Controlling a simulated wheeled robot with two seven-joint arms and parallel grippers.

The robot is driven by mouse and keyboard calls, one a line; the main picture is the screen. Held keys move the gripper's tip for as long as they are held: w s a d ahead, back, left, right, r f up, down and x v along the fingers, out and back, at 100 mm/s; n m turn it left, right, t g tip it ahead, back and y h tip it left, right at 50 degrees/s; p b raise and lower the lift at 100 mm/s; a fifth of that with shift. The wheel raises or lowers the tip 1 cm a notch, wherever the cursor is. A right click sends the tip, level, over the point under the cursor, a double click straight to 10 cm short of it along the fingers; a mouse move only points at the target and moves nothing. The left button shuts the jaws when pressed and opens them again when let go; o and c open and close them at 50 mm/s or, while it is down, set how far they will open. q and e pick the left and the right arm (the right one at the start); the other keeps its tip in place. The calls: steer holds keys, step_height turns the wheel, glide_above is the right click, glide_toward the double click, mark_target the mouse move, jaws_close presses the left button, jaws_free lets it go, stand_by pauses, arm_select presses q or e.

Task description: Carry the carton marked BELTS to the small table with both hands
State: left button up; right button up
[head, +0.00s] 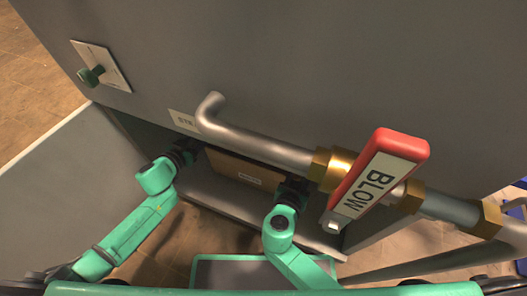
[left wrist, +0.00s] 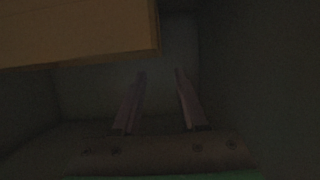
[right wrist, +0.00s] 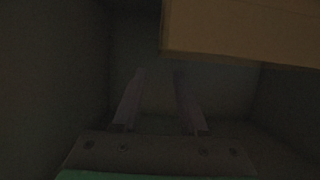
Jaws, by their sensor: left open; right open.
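A brown carton (head: 243,172) sits inside the grey cabinet's lower opening in the head view. It has a small white label on its front, too small to read. My left gripper (head: 197,148) is at the carton's left end, and my right gripper (head: 297,188) is at its right end. In the left wrist view the carton (left wrist: 75,30) fills the upper left, beyond the open, empty fingers (left wrist: 160,75). In the right wrist view the carton (right wrist: 240,30) fills the upper right, with the open fingers (right wrist: 160,75) beside it. Both wrist views are dark. The small table is not identifiable.
An open grey door panel (head: 60,185) stands at left. A green knob (head: 92,75) is on the cabinet face. Tiled floor shows below.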

arm_select(q)
steer(key=x, duration=1.2)
arm_select(e)
steer(key=x, duration=1.2)
arm_select(q)
steer(key=shift+w+d+f, duration=0.2)
steer(key=shift+w+d, duration=0.1)
steer(key=shift+w, duration=0.15)
arm_select(e)
steer(key=shift+w+d+f, duration=0.25)
steer(key=shift+w, duration=0.2)
arm_select(q)
jaws_close()
arm_select(e)
jaws_close()
steer(key=shift+r, duration=0.1)
